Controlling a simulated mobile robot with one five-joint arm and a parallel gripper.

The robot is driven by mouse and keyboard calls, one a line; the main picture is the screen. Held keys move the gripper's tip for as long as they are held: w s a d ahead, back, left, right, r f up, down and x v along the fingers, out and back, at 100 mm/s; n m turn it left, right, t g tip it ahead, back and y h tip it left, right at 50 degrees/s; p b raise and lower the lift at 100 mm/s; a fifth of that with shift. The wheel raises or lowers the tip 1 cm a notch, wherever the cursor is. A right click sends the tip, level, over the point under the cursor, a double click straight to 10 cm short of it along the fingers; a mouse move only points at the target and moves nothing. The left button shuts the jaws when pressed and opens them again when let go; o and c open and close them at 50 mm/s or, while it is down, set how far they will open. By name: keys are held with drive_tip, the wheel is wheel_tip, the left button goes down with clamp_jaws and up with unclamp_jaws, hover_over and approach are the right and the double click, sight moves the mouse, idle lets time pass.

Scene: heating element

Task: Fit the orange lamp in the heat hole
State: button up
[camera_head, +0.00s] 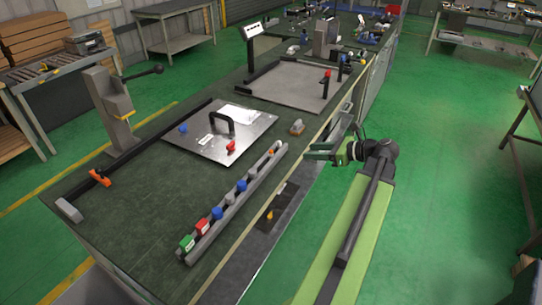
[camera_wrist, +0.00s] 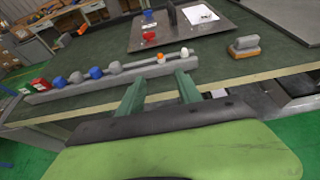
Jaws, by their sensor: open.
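A small orange lamp (camera_wrist: 161,58) stands in the grey rack (camera_wrist: 110,78) near its right end, beside a white lamp (camera_wrist: 184,52). In the head view the orange lamp (camera_head: 271,153) is tiny at the rack's far end. My gripper (camera_wrist: 158,84) is open and empty, its two green fingers apart and pointing toward the rack, with the orange lamp beyond the gap. In the head view my gripper (camera_head: 314,151) is at the bench's right edge, apart from the rack. A metal plate (camera_head: 190,144) lies behind the rack; I cannot make out which opening is the heat hole.
The rack (camera_head: 237,208) also holds several green, red, blue and grey pieces. The plate carries a black handle (camera_head: 221,122), a red piece (camera_head: 231,146) and a blue piece (camera_head: 183,128). A grey-and-orange block (camera_head: 297,127) sits right of the plate.

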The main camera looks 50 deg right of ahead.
sight(276, 157)
drive_tip(key=b+x, duration=0.5)
drive_tip(key=x, duration=1.1)
drive_tip(key=shift+a+f+b, duration=0.1)
drive_tip(key=shift+f+b, duration=0.05)
drive_tip(key=shift+b, duration=0.15)
clamp_jaws()
